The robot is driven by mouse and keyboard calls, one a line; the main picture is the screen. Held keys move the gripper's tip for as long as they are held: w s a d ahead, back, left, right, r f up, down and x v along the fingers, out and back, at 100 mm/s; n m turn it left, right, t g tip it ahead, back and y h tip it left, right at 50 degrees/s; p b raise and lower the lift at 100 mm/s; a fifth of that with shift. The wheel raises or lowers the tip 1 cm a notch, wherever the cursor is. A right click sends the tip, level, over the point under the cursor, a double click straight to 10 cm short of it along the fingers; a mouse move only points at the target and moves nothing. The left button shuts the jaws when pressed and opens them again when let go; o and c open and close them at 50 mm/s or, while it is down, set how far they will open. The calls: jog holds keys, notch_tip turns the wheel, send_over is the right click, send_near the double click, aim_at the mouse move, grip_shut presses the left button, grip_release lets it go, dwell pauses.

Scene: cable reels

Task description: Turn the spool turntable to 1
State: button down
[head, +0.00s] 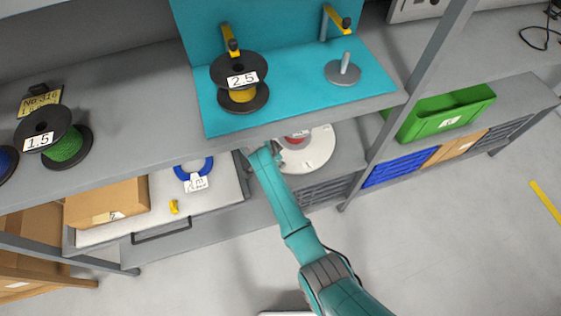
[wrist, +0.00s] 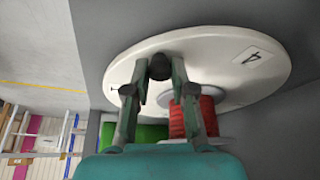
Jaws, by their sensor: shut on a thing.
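The spool turntable is a round white disc (head: 318,153) under the upper shelf, partly hidden by the shelf edge and my arm. It fills the upper part of the wrist view (wrist: 222,50), where a label reading 4 (wrist: 259,55) shows near its rim. A red spool (wrist: 178,122) is at the disc, partly behind a finger; red also shows in the head view (head: 297,136). My gripper (wrist: 160,78) is shut on a dark round knob (wrist: 159,67) at the turntable. In the head view my gripper (head: 264,156) is at the disc's left side. No label reading 1 is visible.
The shelf above holds a 2.5 reel (head: 240,97) on a teal stand (head: 300,103) and a 1.5 reel (head: 66,148). A drawer (head: 222,190) with a blue cable coil (head: 180,170) is left of my arm. A green bin (head: 440,112) stands to the right.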

jog(key=shift+a, duration=0.1)
dwell(0.5)
jog(key=c, duration=1)
grip_release()
jog(key=s+a+r, duration=0.1)
jog(key=s+a, duration=0.2)
jog(key=s+a+r, duration=0.2)
jog(key=s+a, duration=0.1)
jog(key=a, duration=0.1)
jog(key=s+a+r, duration=0.1)
jog(key=s+a, duration=0.2)
jog(key=shift+a+r, duration=0.3)
